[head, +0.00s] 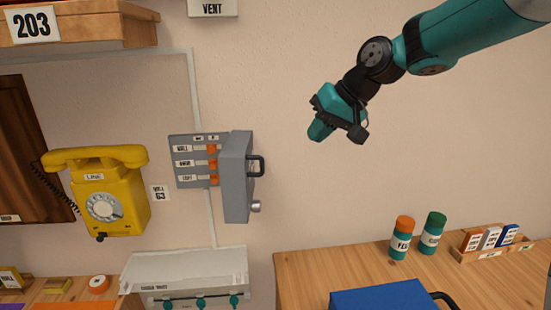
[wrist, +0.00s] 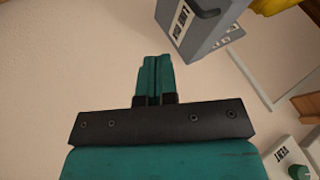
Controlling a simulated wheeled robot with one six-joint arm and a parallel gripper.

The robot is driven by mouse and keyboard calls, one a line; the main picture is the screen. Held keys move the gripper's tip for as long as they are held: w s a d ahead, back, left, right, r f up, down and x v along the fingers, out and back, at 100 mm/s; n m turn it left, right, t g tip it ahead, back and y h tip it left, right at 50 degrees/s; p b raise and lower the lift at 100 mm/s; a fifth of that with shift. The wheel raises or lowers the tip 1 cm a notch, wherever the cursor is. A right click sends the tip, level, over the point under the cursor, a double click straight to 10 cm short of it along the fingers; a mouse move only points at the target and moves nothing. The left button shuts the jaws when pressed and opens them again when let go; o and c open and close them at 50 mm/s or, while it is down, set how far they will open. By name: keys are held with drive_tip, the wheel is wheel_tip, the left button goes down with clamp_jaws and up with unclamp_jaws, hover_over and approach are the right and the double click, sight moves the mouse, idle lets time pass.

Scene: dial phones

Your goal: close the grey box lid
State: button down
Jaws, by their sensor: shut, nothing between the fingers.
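The grey box (head: 195,182) is on the wall in the head view, with several orange switches and white labels on its panel. Its grey lid (head: 236,178) stands open, swung out to the right, with a black handle and a round silver knob on it. My gripper (head: 318,131) is up and to the right of the lid, apart from it, shut and empty. In the wrist view my gripper (wrist: 152,62) has its teal fingers together. Part of the grey lid (wrist: 205,28) shows there at the upper right, with the dark handle at the top edge.
A yellow phone (head: 100,195) hangs left of the box. Below it is a white panel (head: 185,273) with teal knobs. A wooden table (head: 300,272) at the lower right bears two bottles (head: 401,240), a card tray and a blue box (head: 385,296). The wall right of the lid is bare.

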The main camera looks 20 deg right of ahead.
sight(248, 174)
drive_tip(key=w+a+f+p, duration=0.4)
drive_tip(key=a+f, duration=0.4)
drive_tip(key=shift+w+p, duration=0.35)
drive_tip(key=shift+p, duration=0.05)
